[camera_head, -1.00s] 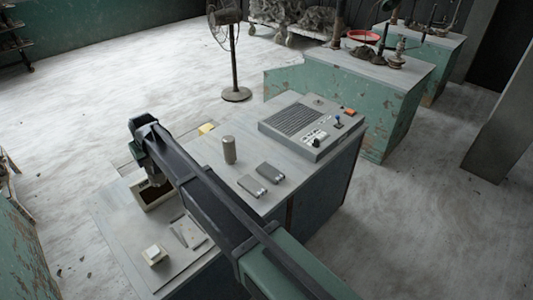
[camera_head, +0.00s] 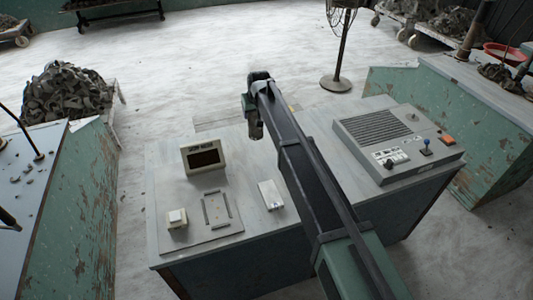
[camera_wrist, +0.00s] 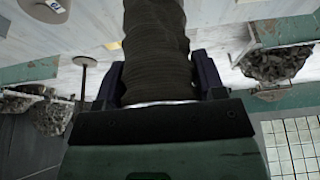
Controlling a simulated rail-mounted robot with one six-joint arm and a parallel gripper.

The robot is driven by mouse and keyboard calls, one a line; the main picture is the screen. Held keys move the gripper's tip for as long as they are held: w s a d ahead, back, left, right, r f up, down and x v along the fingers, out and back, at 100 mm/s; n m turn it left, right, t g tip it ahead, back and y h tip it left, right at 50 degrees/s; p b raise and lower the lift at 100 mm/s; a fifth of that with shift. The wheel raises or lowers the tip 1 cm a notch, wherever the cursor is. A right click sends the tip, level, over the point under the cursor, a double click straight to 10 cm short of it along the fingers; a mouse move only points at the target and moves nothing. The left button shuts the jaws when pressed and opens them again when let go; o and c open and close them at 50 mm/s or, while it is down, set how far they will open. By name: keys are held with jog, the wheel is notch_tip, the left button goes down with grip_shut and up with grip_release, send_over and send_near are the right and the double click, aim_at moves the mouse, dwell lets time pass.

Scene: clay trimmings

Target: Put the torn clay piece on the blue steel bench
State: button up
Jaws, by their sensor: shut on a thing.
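My gripper (camera_wrist: 158,76) is shut on a dark grey-brown, ribbed, roughly cylindrical clay piece (camera_wrist: 155,40) in the wrist view. One finger stands on each side of it, and its far end runs out of the picture. In the head view my gripper (camera_head: 254,122) is raised near the far edge of the middle grey-topped desk, the piece in it too small to make out clearly. A bench with a blue-grey top (camera_head: 28,185) and peeling green side stands at the left, apart from my gripper. I cannot tell for sure that it is the blue steel bench.
The desk holds a small box with a dark display (camera_head: 203,157), a small pale block (camera_head: 177,218), a light flat box (camera_head: 271,195) and a control panel (camera_head: 397,140). Small crumbs lie on the left bench. A clay heap (camera_head: 66,100) stands behind it. A fan stand (camera_head: 340,50) is beyond.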

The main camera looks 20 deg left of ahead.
notch_tip(320, 180, down, 15)
jog(key=b, duration=1.2)
jog(key=shift+d+r, duration=0.1)
jog(key=shift+r, duration=0.3)
jog(key=shift+f, duration=0.2)
jog(key=o, duration=1.3)
jog(key=shift+r, duration=0.15)
jog(key=p, duration=1.2)
send_near(255, 133)
jog(key=w+f, duration=0.2)
jog(key=f, duration=0.1)
jog(key=w+f, duration=0.1)
jog(key=shift+a+f, duration=0.35)
